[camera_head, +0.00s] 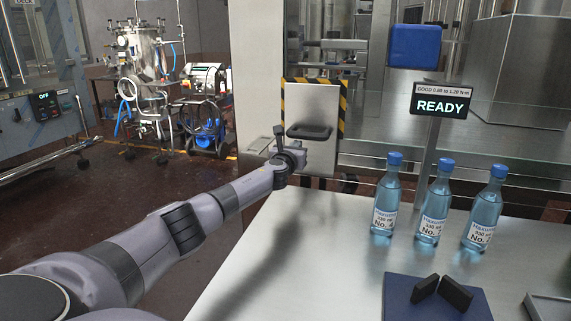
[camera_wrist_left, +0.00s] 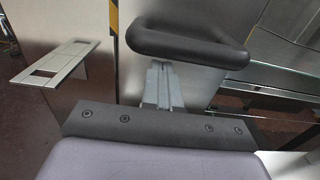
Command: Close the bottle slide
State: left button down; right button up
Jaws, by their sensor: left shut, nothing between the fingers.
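The bottle slide shows in the head view as an upright metal plate (camera_head: 313,105) with yellow-black striped edging at its top and sides. A black bar handle (camera_head: 309,132) is fixed on its front. My left gripper (camera_head: 303,149) is just below this handle, shut and empty. In the left wrist view the metal fingers (camera_wrist_left: 162,85) lie together, with their tips close under the handle (camera_wrist_left: 188,43). I cannot tell whether they touch it or the plate. My right gripper is not in view.
Several blue-capped bottles (camera_head: 433,207) stand on the metal table (camera_head: 300,230). A blue mat (camera_head: 400,300) holds two black blocks (camera_head: 440,291). A sign (camera_head: 441,105) reads READY under a blue box (camera_head: 414,46). The table's left part is bare.

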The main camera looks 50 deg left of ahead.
pick_arm(q)
jog(key=p+v, duration=0.2)
jog(key=v, duration=0.8)
jog(key=shift+s+d, duration=0.15)
jog(key=shift+s, duration=0.05)
jog(key=shift+f, duration=0.15)
